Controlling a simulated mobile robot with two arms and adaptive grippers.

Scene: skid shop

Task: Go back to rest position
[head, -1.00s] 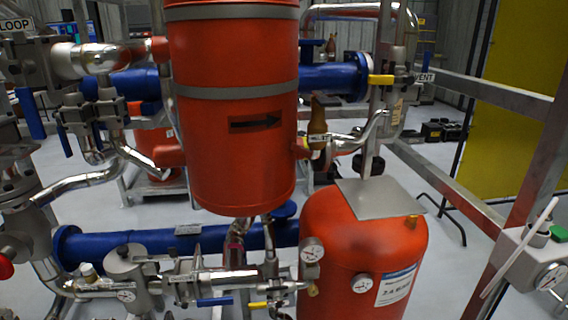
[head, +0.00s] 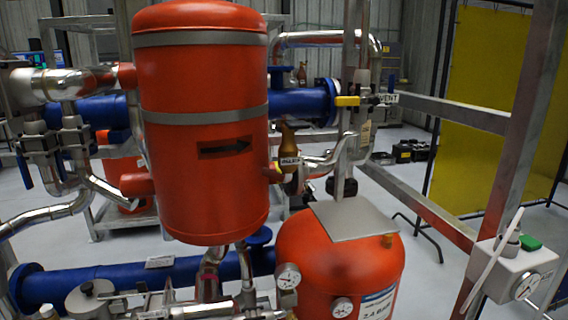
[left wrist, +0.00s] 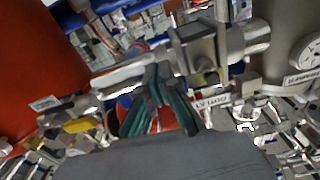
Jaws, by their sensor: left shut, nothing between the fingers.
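My left gripper (left wrist: 158,85) shows in the left wrist view, with its dark green fingers closed together and nothing between them. Silver fittings and a white label lie behind the fingers, and a red surface shows just beyond them. I cannot tell whether the fingers touch any of these. The head view shows neither gripper, and my right gripper is in no view.
In the head view, a large red tank (head: 202,195) and a lower red tank (head: 335,265) stand ahead. Blue pipes (head: 105,282) run around them. A grey steel frame (head: 515,130) and a gauge box (head: 510,270) stand at right. Grey floor shows behind.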

